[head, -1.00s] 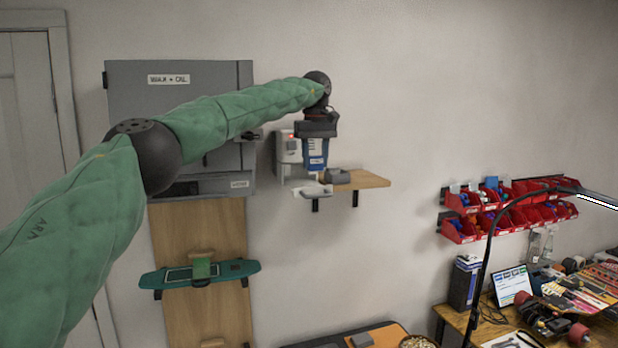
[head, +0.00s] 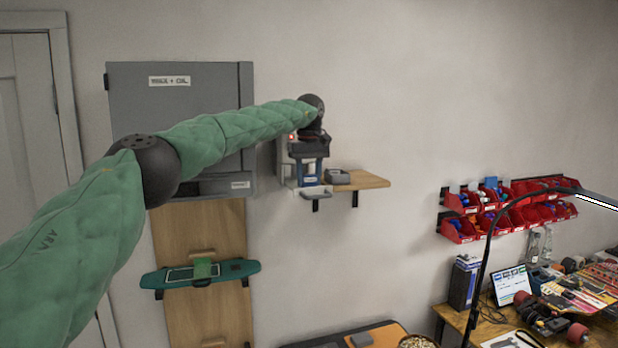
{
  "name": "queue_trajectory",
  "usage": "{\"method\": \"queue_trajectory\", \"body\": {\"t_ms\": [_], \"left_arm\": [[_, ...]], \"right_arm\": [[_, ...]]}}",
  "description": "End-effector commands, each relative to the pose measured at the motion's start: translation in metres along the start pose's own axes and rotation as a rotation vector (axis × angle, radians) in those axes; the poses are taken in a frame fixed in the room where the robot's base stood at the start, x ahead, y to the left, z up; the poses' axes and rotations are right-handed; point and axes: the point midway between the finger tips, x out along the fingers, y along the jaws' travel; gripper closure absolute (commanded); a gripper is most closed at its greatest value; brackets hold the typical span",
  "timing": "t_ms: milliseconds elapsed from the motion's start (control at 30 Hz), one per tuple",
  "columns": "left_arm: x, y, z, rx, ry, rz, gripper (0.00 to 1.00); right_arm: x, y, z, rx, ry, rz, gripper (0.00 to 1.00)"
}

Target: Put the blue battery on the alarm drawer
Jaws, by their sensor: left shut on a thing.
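The blue battery (head: 310,179) is upright between the fingers of my left gripper (head: 308,170), which is shut on it. The alarm, a pale wall box with a red light (head: 291,139), is mostly hidden behind my gripper. Its pale drawer (head: 315,191) sticks out at the bottom, directly under the battery. The battery's lower end is at the drawer; I cannot tell whether they touch. My right gripper is not in view.
A wooden wall shelf (head: 369,181) carries a small grey block (head: 338,176) just right of the alarm. A grey cabinet (head: 180,110) hangs at the left, partly behind my arm. Below it, a teal skateboard deck (head: 235,270) is mounted. Red bins (head: 462,229) hang at the right.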

Motion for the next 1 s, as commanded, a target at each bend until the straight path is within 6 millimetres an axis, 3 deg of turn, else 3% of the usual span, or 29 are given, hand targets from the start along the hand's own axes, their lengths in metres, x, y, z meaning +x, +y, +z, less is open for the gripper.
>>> {"method": "queue_trajectory", "body": {"t_ms": [67,100,200,633,1000], "left_arm": [[0.003,0.0,0.0,0.0,-0.001,0.0,0.83],[0.003,0.0,0.0,0.0,-0.001,0.0,0.57],[0.002,0.0,0.0,0.0,-0.001,0.0,0.39],[-0.005,0.001,0.0,-0.001,0.001,0.002,0.39],[-0.065,0.001,0.0,-0.002,0.001,0.002,0.39]], "right_arm": [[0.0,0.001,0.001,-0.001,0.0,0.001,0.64],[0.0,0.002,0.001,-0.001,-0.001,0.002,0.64],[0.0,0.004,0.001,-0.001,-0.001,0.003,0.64],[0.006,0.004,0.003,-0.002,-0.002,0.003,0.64],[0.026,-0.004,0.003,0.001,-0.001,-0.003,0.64]]}}
